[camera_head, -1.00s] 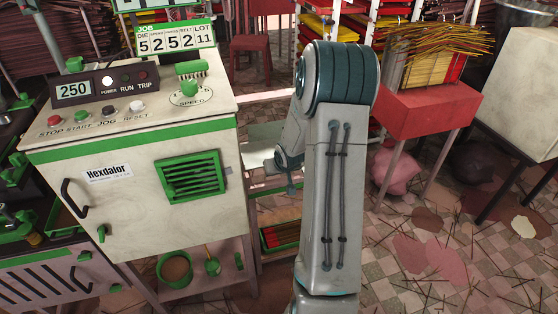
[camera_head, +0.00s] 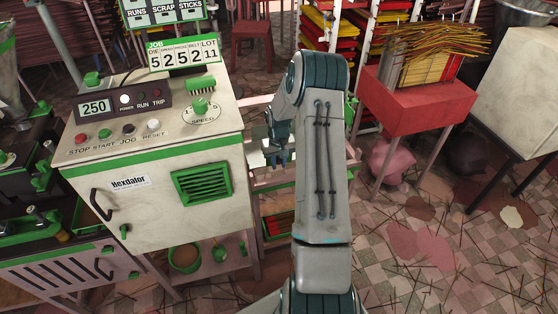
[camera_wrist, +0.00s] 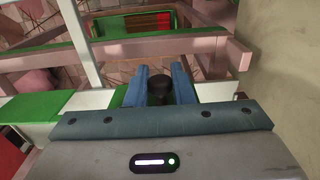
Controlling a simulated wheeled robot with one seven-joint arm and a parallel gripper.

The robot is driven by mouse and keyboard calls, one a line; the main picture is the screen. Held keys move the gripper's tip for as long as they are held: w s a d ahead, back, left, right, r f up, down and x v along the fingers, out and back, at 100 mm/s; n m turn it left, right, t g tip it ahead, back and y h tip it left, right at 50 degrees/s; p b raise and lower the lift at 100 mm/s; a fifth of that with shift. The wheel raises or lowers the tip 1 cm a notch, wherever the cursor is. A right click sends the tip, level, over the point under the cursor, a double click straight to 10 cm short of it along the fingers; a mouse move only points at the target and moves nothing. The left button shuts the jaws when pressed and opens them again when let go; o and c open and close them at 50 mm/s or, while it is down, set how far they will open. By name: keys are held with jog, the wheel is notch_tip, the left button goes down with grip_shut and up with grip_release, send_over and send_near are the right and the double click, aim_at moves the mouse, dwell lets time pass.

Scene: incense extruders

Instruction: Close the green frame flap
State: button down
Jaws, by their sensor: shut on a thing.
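My gripper (camera_wrist: 160,74) shows in the wrist view with its two blue fingers closed on a dark round knob (camera_wrist: 160,92). A white and green frame piece (camera_wrist: 55,105) runs sideways beside and behind the fingers, with a pale bar rising from it at the left. It appears to be the green frame flap, but its outline and hinge are mostly hidden by the gripper. In the head view my gripper (camera_head: 274,152) is small and partly hidden by my arm, right of the cream cabinet. The knob cannot be made out there.
The cream Hexdalor cabinet (camera_head: 150,195) stands close on the left. Below the gripper, a pinkish frame (camera_wrist: 165,46) surrounds a green-edged tray of red sticks (camera_wrist: 150,24). A red stand (camera_head: 415,97) with incense sticks is at right.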

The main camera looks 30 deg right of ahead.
jog(key=shift+w+r+g, duration=0.1)
jog(key=shift+w+g, duration=0.05)
jog(key=shift+g, duration=0.15)
dwell(0.4)
jog(key=c, duration=1.3)
grip_release()
jog(key=r, duration=1.3)
jog(key=shift+w+d+r+b, duration=0.1)
jog(key=shift+w+r+b, duration=0.25)
jog(key=shift+r, duration=0.05)
